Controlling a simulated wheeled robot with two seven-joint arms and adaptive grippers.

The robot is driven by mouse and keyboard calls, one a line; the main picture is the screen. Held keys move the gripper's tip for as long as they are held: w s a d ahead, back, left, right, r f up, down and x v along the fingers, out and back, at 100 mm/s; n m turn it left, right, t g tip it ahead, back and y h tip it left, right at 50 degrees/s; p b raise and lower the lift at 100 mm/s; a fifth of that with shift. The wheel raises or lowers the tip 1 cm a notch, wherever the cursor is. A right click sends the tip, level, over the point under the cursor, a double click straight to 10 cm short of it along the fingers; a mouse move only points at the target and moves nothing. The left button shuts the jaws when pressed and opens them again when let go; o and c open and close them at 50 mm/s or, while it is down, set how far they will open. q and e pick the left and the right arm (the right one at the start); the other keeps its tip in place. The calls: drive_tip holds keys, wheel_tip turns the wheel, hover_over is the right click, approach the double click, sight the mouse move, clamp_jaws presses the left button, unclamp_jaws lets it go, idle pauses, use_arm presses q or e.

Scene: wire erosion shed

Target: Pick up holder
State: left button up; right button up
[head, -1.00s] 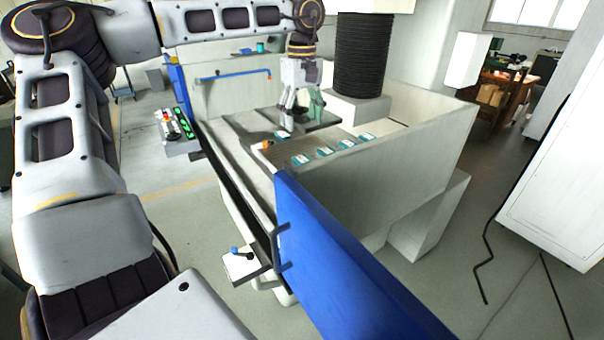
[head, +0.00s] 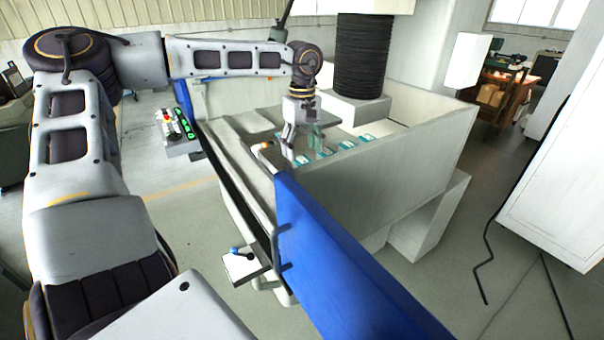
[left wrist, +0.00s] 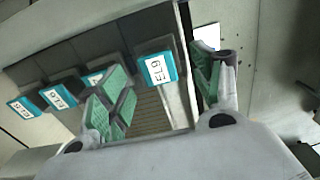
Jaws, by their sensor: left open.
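Several dark holders with teal-and-white labels lie in a row inside the machine's tank; one holder (head: 346,145) shows to the right of my left gripper (head: 302,151) in the head view. In the left wrist view, the nearest holder (left wrist: 158,69) carries a label that seems to read EL9. My left gripper (left wrist: 160,88) is open, its green-padded fingers apart on either side of this label, with nothing held. I cannot tell the height of the fingertips above the holder. Another holder (left wrist: 95,78) is partly hidden by the left finger. My right gripper is out of view.
The white tank wall (head: 400,170) stands close to the right of the row. A blue door panel (head: 335,260) is in front. A black bellows column (head: 362,55) rises behind. A control box (head: 180,130) with green buttons sits at left.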

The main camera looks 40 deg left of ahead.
sight(302, 159)
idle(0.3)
use_arm(q)
drive_tip(key=shift+w+a+f+p, duration=0.1)
drive_tip(key=shift+f+p, duration=0.05)
drive_tip(key=shift+f, duration=0.4)
drive_tip(key=shift+w+a+f+p, duration=0.1)
drive_tip(key=shift+f+p, duration=0.05)
drive_tip(key=shift+f, duration=0.4)
drive_tip(key=shift+w+a+f, duration=0.1)
drive_tip(key=shift+w+f, duration=0.05)
drive_tip(key=shift+f, duration=1.35)
drive_tip(key=c, duration=1.4)
